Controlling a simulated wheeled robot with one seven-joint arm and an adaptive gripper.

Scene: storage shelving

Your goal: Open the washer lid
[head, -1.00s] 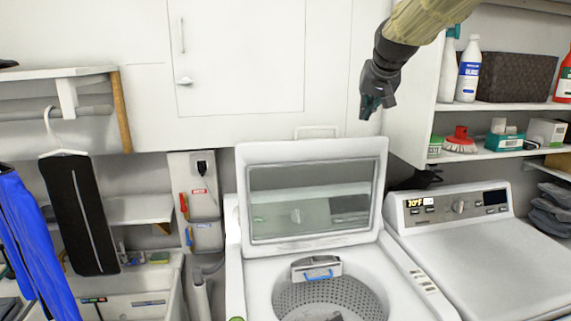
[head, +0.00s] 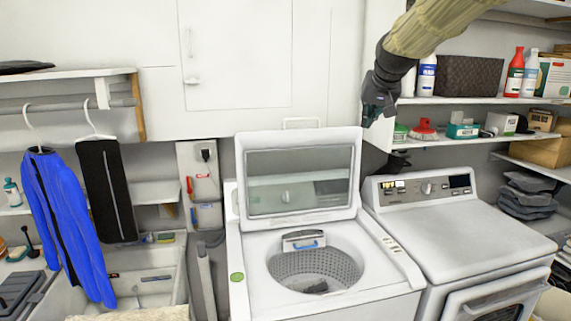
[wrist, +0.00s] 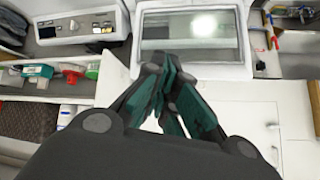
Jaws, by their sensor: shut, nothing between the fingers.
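The washer (head: 240,292) is a white top-loader in the middle of the head view. Its lid (head: 352,165) stands upright and open, with a glass window, and the perforated drum shows below. The lid also shows in the wrist view (wrist: 190,16), beyond my fingers. My gripper (head: 370,117) is up by the right upper corner of the lid, in front of the shelving side, and apart from the lid. In the wrist view its fingers (wrist: 170,103) are together and hold nothing.
A dryer (head: 470,225) stands to the right of the washer. Shelves with bottles (head: 515,72) and boxes are above it. A wall cabinet (head: 237,60) is behind the lid. A blue garment (head: 65,205) hangs at left over a sink.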

